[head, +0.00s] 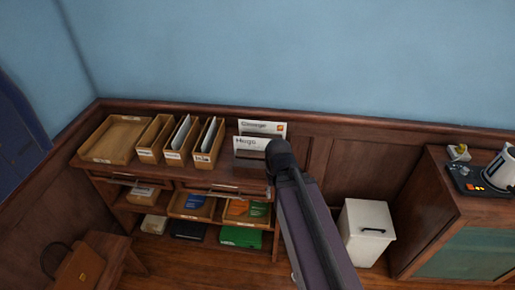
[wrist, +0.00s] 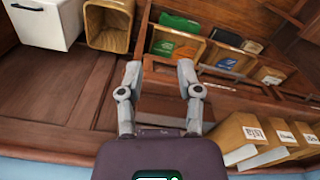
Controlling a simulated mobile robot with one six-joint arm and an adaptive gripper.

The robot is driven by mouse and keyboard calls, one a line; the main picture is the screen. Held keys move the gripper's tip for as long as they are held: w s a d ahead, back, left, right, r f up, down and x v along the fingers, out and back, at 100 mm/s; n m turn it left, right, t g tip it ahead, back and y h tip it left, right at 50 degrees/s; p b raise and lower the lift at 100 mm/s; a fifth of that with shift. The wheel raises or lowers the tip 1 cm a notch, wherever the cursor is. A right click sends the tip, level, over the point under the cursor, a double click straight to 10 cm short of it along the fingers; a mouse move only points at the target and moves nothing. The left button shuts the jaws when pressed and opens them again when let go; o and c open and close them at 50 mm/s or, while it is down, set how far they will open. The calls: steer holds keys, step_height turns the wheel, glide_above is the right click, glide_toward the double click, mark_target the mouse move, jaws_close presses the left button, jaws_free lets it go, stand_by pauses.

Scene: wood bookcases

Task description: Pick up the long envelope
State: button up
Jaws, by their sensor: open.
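Two white, long cards or envelopes stand upright at the back of the wooden desk in the head view. The rear one (head: 262,127) has a name and an orange mark; the front one (head: 248,142) reads something like "Hugo". I cannot tell for sure which is the long envelope. More white paper edges (head: 181,132) stand in the upright wooden file boxes. My gripper (wrist: 160,78) is open and empty in the wrist view, its fingers apart over the desk. In the head view my arm hides the fingers and the desk's right end.
Wooden file boxes (head: 208,145) and a flat tray (head: 115,138) stand on the desk, left of the cards. Shelves below hold colored packets, including a green one (head: 240,237).

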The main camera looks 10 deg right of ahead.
steer(key=shift+w, duration=0.15)
step_height(320, 180, up, 10)
steer(key=m+p, duration=1)
steer(key=m, duration=1.2)
glide_above(259, 144)
steer(key=shift+w+d+f, duration=0.1)
steer(key=shift+w+d, duration=0.05)
steer(key=shift+w, duration=0.05)
steer(key=shift+f, duration=0.1)
step_height(259, 144, down, 8)
steer(key=b, duration=0.9)
steer(key=shift+f, duration=0.25)
steer(key=shift+f+b, duration=2.55)
steer(key=shift+f, duration=0.05)
